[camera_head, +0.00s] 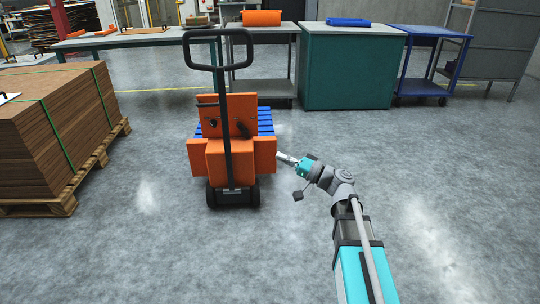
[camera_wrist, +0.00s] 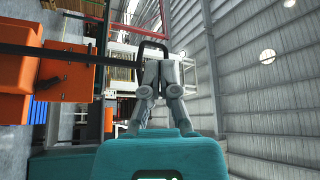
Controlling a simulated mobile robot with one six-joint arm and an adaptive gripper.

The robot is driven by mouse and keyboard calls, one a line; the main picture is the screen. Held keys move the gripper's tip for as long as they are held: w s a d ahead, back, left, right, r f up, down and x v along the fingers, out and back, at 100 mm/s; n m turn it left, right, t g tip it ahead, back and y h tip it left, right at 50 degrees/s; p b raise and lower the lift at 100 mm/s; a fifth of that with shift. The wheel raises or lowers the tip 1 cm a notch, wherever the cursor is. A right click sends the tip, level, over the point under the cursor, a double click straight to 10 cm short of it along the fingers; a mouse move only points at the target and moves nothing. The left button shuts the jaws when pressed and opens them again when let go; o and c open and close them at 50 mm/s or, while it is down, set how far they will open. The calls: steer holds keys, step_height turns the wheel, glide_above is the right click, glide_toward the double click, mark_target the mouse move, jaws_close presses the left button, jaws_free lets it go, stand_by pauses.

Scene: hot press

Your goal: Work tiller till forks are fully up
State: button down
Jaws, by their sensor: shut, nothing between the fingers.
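An orange lift truck (camera_head: 240,158) stands on small dark wheels in the middle of the head view. Its black tiller (camera_head: 223,110) rises nearly upright, with a closed loop handle (camera_head: 218,33) at the top. My gripper (camera_head: 282,157) is shut and empty, low beside the right edge of the orange body and well below the loop. In the wrist view my gripper (camera_wrist: 161,62) shows shut fingers, with the tiller (camera_wrist: 80,54) lying sideways in the picture and its loop beyond the fingertips. The forks are hidden behind the body; I cannot tell their height.
A blue slatted platform (camera_head: 265,122) shows behind the orange body. A stack of brown boards (camera_head: 50,120) on a wooden pallet (camera_head: 45,205) stands left. A green cabinet (camera_head: 345,75), grey cart (camera_head: 265,87) and blue cart (camera_head: 420,70) line the back. The front floor is clear.

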steer(key=shift+r+v, duration=0.2)
steer(key=shift+v, duration=1.3)
steer(key=shift+s+a+f, duration=0.1)
steer(key=shift+s, duration=0.05)
steer(key=s+a+f+n+g+h+p, duration=0.1)
steer(key=s+f+g+h, duration=0.3)
steer(key=f, duration=0.3)
steer(key=s+f+g+h+p, duration=0.1)
steer(key=s+f+g+h, duration=0.15)
steer(key=f+h, duration=0.3)
steer(key=s+d+f+g+h+p, duration=0.1)
steer(key=s+d+f+h, duration=0.1)
steer(key=s+d+h, duration=0.2)
steer(key=s+d+f+m+g+h+p, duration=0.1)
steer(key=s+d+f+h, duration=0.2)
steer(key=d+h, duration=0.2)
steer(key=shift+s+d+f+p, duration=0.3)
steer(key=shift+s+d, duration=0.1)
steer(key=shift+d, duration=0.3)
steer(key=shift+w+h, duration=0.1)
steer(key=shift+h, duration=0.15)
